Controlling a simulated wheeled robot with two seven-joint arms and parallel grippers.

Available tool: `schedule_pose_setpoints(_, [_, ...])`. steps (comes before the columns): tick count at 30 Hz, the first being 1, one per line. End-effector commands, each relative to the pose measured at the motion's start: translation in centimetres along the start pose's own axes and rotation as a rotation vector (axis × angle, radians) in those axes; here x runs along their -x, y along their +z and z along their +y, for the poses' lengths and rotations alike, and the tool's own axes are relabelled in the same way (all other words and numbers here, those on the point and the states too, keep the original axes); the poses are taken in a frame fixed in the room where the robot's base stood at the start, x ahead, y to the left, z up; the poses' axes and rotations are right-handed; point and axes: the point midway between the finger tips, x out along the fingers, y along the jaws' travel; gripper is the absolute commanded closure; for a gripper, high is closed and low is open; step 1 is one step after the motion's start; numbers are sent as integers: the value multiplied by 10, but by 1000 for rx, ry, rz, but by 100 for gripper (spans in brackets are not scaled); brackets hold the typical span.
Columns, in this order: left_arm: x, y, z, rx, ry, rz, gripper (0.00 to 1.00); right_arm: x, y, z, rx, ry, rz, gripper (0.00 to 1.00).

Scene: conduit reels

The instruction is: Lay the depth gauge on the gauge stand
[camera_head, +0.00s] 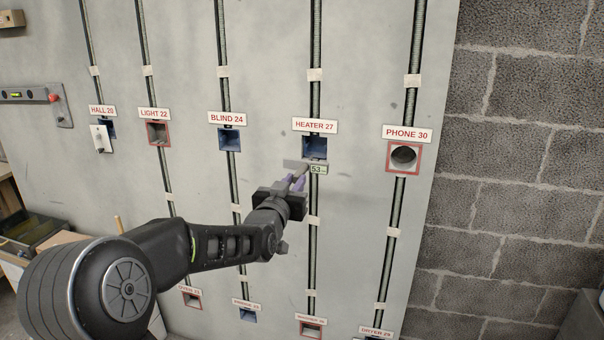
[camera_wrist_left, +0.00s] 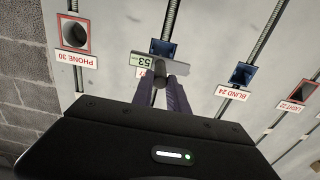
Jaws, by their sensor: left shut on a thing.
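The depth gauge (camera_head: 296,165) is a grey crossbar with a small green display that reads 53. My left gripper (camera_head: 297,181) is shut on its dark stem, and the bar is just below the blue box (camera_head: 315,147) labelled HEATER 27. In the left wrist view the gauge (camera_wrist_left: 180,65) spans in front of the box, between the two purple-grey fingers (camera_wrist_left: 160,92). I cannot tell whether it touches the wall. I cannot pick out the gauge stand for certain. My right gripper is not in view.
The grey wall carries vertical conduits and labelled boxes, including BLIND 24 (camera_head: 229,139), LIGHT 22 (camera_head: 158,133) and the round PHONE 30 (camera_head: 403,157). A spirit level (camera_head: 27,95) is at the far left. Below it are a dark tray (camera_head: 38,229) and cardboard. A block wall (camera_head: 520,180) stands right.

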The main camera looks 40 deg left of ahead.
Motion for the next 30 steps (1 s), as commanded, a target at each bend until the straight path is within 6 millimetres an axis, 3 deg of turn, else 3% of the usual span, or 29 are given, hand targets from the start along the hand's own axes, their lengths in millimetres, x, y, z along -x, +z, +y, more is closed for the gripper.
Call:
schedule_pose_setpoints(5, [-3, 31, 34, -9, 50, -7, 100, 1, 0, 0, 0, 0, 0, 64])
schedule_pose_setpoints(11, [7, 97, 109, -19, 150, -12, 100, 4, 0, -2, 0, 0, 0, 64])
schedule_pose_setpoints(15, [32, 146, 171, -17, 228, -12, 100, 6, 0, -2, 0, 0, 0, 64])
schedule_pose_setpoints(21, [80, 195, 235, -3, 305, -8, 100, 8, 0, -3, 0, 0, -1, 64])
schedule_pose_setpoints(25, [100, 208, 255, 4, 325, -3, 100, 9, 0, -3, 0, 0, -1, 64])
schedule_pose_setpoints(30, [107, 211, 260, 5, 330, 0, 100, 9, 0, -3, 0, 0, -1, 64])
